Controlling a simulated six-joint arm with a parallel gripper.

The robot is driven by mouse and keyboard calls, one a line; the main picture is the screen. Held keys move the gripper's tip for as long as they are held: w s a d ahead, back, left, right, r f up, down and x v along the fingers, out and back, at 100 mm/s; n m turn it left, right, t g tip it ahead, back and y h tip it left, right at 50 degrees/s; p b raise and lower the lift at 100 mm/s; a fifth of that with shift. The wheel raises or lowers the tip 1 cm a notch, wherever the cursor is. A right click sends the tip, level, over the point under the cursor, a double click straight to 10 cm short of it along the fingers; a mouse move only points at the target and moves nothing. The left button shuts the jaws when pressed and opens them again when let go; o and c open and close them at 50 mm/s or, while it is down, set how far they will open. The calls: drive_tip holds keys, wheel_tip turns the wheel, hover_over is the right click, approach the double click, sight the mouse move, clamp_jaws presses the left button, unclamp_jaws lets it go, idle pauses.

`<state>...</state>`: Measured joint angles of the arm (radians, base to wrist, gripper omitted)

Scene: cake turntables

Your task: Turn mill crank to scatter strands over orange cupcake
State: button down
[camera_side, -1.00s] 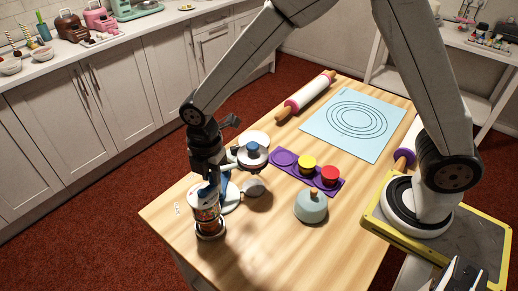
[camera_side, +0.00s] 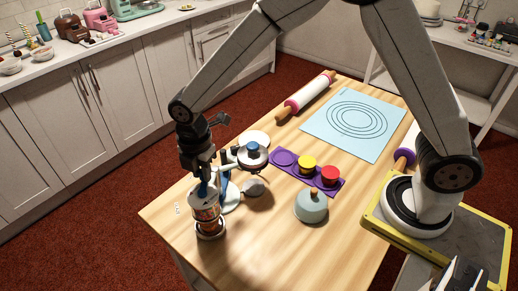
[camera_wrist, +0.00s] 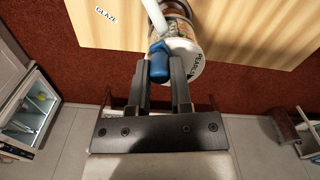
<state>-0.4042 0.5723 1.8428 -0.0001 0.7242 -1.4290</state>
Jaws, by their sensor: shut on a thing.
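My gripper (camera_wrist: 159,68) is shut on a blue knob (camera_wrist: 158,62) in the wrist view, beside a white lever (camera_wrist: 155,16). Beyond the knob is a round printed can-like body (camera_wrist: 186,42), which I take to be the mill. In the side view my gripper (camera_side: 203,172) points down over this mill (camera_side: 207,212) at the table's near left edge. A blue-topped item (camera_side: 252,146) sits on a raised round plate of the stand to the right.
A purple tray (camera_side: 283,158) holds a yellow cup (camera_side: 307,163) and a red cup (camera_side: 330,175). A pale dome (camera_side: 311,207) stands in front. A rolling pin (camera_side: 306,95) and blue mat (camera_side: 352,123) lie farther back. The table's front middle is clear.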

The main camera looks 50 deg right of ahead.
sight(191, 193)
drive_tip(key=shift+a, duration=0.15)
drive_tip(key=shift+w+a, duration=0.4)
drive_tip(key=shift+a, duration=0.2)
idle(0.4)
drive_tip(key=shift+a, duration=0.5)
drive_tip(key=shift+s+a+f, duration=0.1)
drive_tip(key=shift+a, duration=0.55)
